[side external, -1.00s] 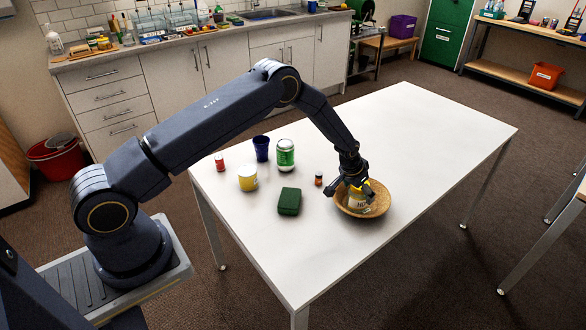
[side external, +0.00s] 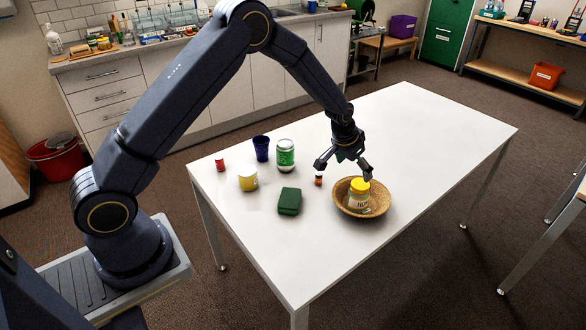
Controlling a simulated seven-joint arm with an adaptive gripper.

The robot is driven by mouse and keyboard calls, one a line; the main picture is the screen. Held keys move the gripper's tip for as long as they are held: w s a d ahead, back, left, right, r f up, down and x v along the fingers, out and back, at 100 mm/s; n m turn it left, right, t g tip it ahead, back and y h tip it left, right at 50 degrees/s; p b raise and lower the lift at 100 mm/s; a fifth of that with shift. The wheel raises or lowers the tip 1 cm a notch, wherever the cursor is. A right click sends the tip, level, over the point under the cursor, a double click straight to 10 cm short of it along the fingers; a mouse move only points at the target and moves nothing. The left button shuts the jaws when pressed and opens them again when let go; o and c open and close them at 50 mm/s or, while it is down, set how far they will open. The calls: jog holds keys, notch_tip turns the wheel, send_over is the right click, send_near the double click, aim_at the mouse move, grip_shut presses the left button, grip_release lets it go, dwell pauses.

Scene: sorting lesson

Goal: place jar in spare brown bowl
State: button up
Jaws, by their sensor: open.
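A jar (side external: 359,198) with a yellow lid and a pale label stands inside the brown bowl (side external: 344,206), roughly upright. The bowl is woven-looking and sits on the white table. My gripper (side external: 344,174) is open and empty, with its fingers spread. It hangs above and a little behind and left of the jar, apart from it as far as I can tell. The jar's lower part is partly hidden by the bowl's rim.
A small orange-brown bottle (side external: 318,179) stands left of the bowl, close to my gripper's left finger. A dark green block (side external: 289,201), yellow tin (side external: 248,179), green jar (side external: 286,155), blue cup (side external: 261,148) and red item (side external: 220,164) stand further left. The table's right half (side external: 430,130) is clear.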

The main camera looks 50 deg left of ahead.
jog(key=s+f+v, duration=0.1)
jog(key=s+v, duration=0.2)
jog(key=v, duration=2)
jog(key=s+r, duration=0.2)
jog(key=s, duration=1)
jog(key=s+r+t, duration=0.1)
jog(key=s+r, duration=0.1)
jog(key=s, duration=0.9)
jog(key=shift+s+r, duration=0.3)
jog(key=shift+s, duration=0.05)
